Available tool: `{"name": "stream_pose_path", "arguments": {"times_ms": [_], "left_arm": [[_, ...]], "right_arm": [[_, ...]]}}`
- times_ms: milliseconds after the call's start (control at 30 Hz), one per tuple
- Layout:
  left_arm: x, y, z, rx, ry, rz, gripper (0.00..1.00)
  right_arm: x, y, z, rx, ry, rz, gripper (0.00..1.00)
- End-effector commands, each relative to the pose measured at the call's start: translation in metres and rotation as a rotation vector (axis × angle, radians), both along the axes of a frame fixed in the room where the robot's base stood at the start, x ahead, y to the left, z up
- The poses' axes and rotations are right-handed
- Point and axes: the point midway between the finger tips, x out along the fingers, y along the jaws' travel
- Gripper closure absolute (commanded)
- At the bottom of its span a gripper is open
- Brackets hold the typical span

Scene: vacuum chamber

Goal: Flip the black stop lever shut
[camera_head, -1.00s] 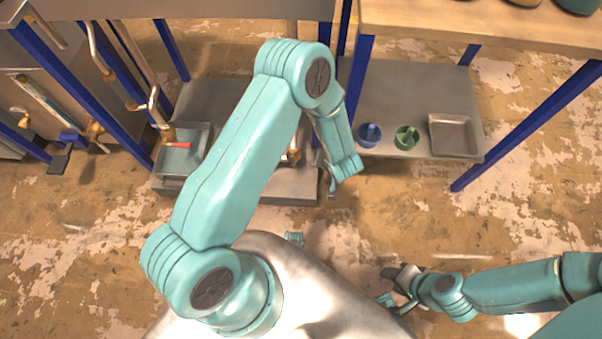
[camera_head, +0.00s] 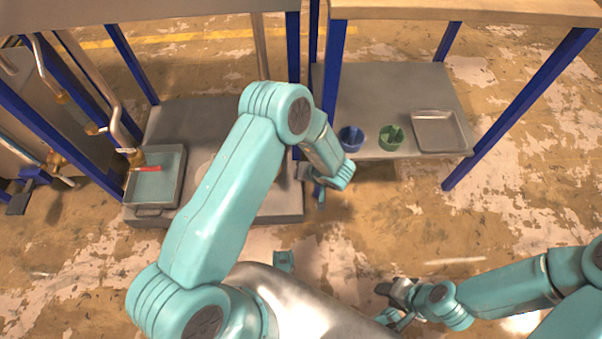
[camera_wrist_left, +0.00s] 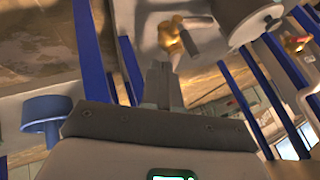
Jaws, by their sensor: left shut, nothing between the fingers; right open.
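I cannot make out the black stop lever for certain in either view. My left gripper (camera_head: 320,196) hangs near the front of the low grey shelf in the head view, partly hidden by its own wrist. In the left wrist view its fingers (camera_wrist_left: 161,84) are shut and empty. A brass valve fitting (camera_wrist_left: 178,36) with a pale lever-like part shows just beyond the fingertips; I cannot tell whether they touch. My right gripper (camera_head: 394,303) is open and empty at the lower right of the head view, over the floor, away from the shelves.
A grey tray (camera_head: 181,160) with a red-marked item stands on the left shelf, near brass-fitted pipes (camera_head: 117,133). A blue cup (camera_head: 351,138), a green cup (camera_head: 392,139) and a metal tray (camera_head: 440,114) stand on the right shelf. A blue knob (camera_wrist_left: 46,113) shows in the wrist view. Blue posts frame the shelves.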

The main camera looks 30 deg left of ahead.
Motion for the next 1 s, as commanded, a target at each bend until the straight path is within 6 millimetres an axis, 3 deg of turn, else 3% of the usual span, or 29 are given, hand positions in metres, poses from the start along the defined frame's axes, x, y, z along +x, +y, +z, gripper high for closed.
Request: {"name": "stream_pose_path", "arguments": {"times_ms": [33, 267, 533, 1000], "left_arm": [[0.002, 0.007, -0.015, 0.000, 0.001, 0.003, 1.00], [0.011, 0.035, -0.054, 0.000, -0.001, 0.003, 1.00], [-0.001, 0.068, -0.050, 0.000, -0.001, 0.002, 1.00], [-0.003, 0.072, -0.048, -0.001, -0.002, 0.000, 1.00]], "right_arm": [[0.001, -0.001, -0.010, 0.000, -0.001, -0.003, 0.57], [0.005, -0.005, -0.029, -0.004, -0.007, -0.020, 0.57], [0.007, -0.007, -0.036, -0.006, -0.013, -0.029, 0.57], [0.008, -0.007, -0.036, -0.006, -0.013, -0.030, 0.57]]}}
